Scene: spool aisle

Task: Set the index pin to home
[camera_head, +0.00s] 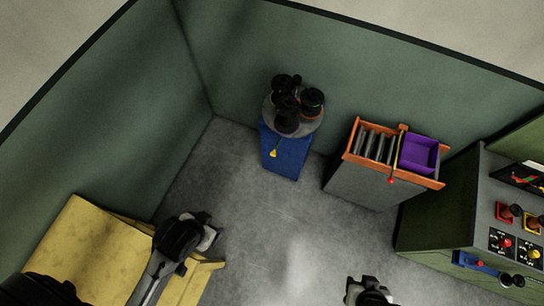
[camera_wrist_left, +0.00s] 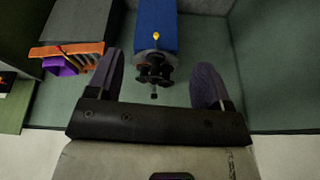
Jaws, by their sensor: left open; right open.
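The likely index pin is a small yellow-tipped part (camera_head: 273,153) on the upper face of the blue pedestal (camera_head: 290,163), below the round grey carousel (camera_head: 268,111) with several black spools. The yellow tip also shows in the left wrist view (camera_wrist_left: 155,36), where the scene is upside down. My left gripper (camera_wrist_left: 160,65) is open and empty, its two fingers framing the carousel from a distance. My left arm shows at lower left in the head view. My right gripper (camera_head: 369,291) is at the bottom edge, apart from everything; its fingertips are hard to make out.
An orange-rimmed cabinet (camera_head: 352,184) with dark rollers, a purple bin (camera_head: 419,154) and a red-tipped lever (camera_head: 391,180) stands right of the pedestal. A control console (camera_head: 440,215) is at far right. A yellow bench (camera_head: 85,250) is at lower left. The floor between is clear.

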